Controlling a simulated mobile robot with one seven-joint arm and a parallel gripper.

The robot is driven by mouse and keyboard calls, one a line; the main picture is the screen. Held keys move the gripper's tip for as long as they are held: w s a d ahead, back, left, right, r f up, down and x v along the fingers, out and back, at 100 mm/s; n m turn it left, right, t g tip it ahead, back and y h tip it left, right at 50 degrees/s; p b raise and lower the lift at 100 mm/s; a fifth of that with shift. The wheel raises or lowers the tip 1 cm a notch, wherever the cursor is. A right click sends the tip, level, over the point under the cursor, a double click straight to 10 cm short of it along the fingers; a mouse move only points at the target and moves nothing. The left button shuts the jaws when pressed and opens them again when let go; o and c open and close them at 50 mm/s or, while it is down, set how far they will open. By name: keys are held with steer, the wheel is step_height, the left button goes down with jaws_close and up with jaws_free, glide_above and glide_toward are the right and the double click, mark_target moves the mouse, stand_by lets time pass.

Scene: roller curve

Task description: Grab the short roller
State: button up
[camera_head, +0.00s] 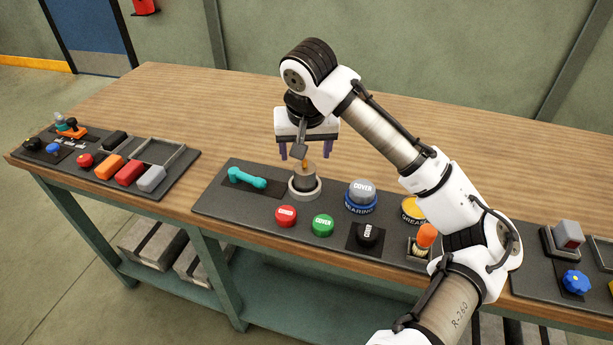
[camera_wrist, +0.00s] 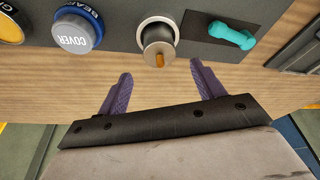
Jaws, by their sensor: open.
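A short grey-brown cylinder (camera_head: 304,178) with an orange stub on top stands upright in a pale ring (camera_head: 304,193) on the middle dark panel. It also shows in the wrist view (camera_wrist: 158,34), above the gap between the fingers. It looks like the short roller, but no label confirms this. My gripper (camera_head: 304,154) is open and points down above and slightly behind the cylinder. In the wrist view, the purple fingers of my gripper (camera_wrist: 161,70) are apart with bare wood between them. They do not touch the cylinder.
A teal dumbbell-shaped piece (camera_head: 247,178) lies left of the cylinder. A grey-blue bearing cover (camera_head: 362,194) stands to its right. Red (camera_head: 286,215), green (camera_head: 323,224) and black (camera_head: 369,235) caps sit in front. The wooden table (camera_head: 215,120) behind is clear.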

mark_target(305, 161)
steer(key=shift+p+x, duration=0.85)
steer(key=shift+x, duration=2.95)
steer(key=c, duration=1.4)
